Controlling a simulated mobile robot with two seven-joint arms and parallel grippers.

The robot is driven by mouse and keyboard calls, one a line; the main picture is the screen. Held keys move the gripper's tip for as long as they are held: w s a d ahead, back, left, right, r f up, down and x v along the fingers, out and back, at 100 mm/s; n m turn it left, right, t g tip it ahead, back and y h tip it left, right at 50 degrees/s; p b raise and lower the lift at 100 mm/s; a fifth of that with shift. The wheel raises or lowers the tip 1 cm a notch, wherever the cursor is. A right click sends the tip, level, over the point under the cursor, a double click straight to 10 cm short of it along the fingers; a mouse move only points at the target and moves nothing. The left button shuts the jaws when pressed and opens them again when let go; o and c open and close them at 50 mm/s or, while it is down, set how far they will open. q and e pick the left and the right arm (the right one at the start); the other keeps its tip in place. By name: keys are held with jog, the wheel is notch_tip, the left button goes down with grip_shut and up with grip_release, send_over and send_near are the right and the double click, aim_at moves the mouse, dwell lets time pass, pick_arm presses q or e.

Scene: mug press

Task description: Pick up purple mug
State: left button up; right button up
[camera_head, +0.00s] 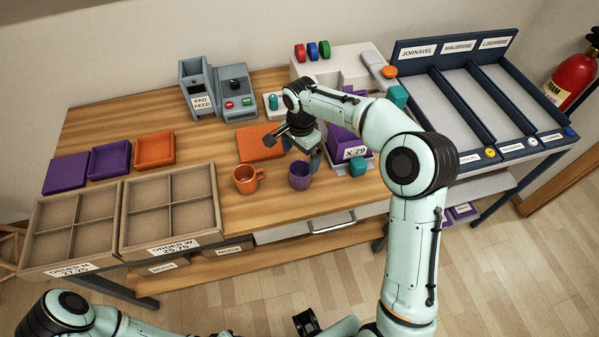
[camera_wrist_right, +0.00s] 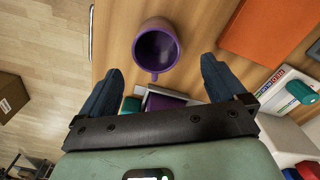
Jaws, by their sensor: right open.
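The purple mug (camera_head: 299,177) stands upright near the table's front edge, to the right of an orange mug (camera_head: 246,180). In the right wrist view the purple mug (camera_wrist_right: 157,48) shows its open mouth, with its handle pointing toward my gripper. My right gripper (camera_head: 303,150) is open and empty, just behind the mug in the head view. In the right wrist view its two dark fingers (camera_wrist_right: 161,72) are spread left and right of the handle, with the mug's body beyond the fingertips. Contact cannot be told.
An orange tile (camera_head: 258,143) lies behind the mugs. A purple block labelled X 29 (camera_head: 355,153) and a teal piece (camera_head: 358,169) are close to the right of my gripper. A grey pad feeder (camera_head: 203,101) stands behind. Order trays (camera_head: 170,205) fill the left; bare wood surrounds the mugs.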

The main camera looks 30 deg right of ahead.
send_over(301, 174)
jog(key=s, duration=0.1)
jog(key=f, duration=0.2)
jog(key=a+f, duration=0.1)
jog(key=f, duration=0.1)
jog(key=shift+s+f, duration=0.2)
jog(key=shift+f, duration=0.1)
jog(key=f, duration=0.5)
jog(key=shift+s, duration=0.25)
jog(key=c, duration=1.2)
